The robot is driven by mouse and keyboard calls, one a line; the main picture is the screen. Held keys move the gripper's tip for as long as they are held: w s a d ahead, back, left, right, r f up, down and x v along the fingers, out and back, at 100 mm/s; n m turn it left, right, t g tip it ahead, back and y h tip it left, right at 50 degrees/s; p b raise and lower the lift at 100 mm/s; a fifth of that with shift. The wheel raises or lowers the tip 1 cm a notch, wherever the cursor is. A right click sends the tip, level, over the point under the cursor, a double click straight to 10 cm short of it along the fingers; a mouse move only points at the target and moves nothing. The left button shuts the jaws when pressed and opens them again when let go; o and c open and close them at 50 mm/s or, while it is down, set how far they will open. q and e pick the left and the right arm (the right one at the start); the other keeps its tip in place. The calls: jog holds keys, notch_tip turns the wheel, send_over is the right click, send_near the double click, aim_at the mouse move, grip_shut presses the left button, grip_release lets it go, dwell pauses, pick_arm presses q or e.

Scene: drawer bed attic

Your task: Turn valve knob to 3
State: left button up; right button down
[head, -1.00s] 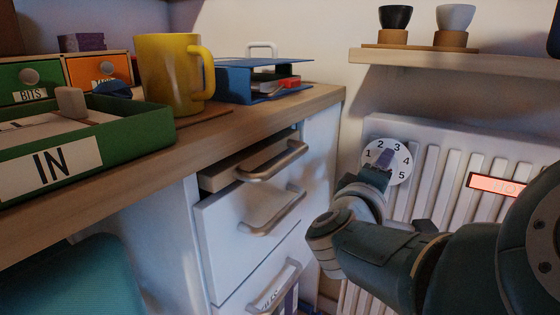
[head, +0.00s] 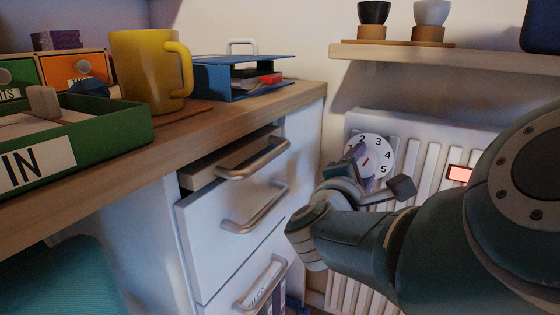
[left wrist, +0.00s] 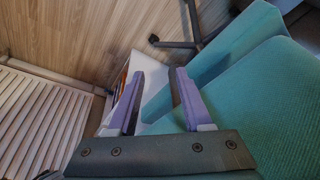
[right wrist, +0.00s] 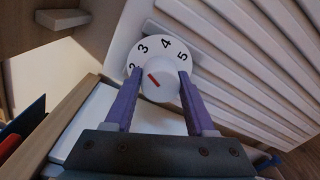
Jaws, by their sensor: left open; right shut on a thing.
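The white valve knob (right wrist: 160,88) has a red mark and sits in front of a round white dial (head: 383,147) numbered up to 5, on the radiator. My right gripper (right wrist: 157,80) has a purple finger on each side of the knob and is shut on it. In the right wrist view the red mark points roughly between 2 and 3. In the head view my right gripper (head: 363,165) covers the dial's lower left. My left gripper (left wrist: 153,85) is open and empty, above a teal chair (left wrist: 255,80).
The white radiator (head: 422,155) has a small red display (head: 460,174), partly hidden by my right arm. A drawer unit (head: 225,225) with its top drawer ajar stands left of it. A shelf (head: 440,56) with two cups is above.

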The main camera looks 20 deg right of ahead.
dwell(0.4)
jog(key=shift+c, duration=1.1)
grip_release()
jog(key=shift+s+a, duration=0.15)
jog(key=p+v, duration=0.4)
jog(key=v, duration=0.3)
jog(key=shift+s, duration=0.1)
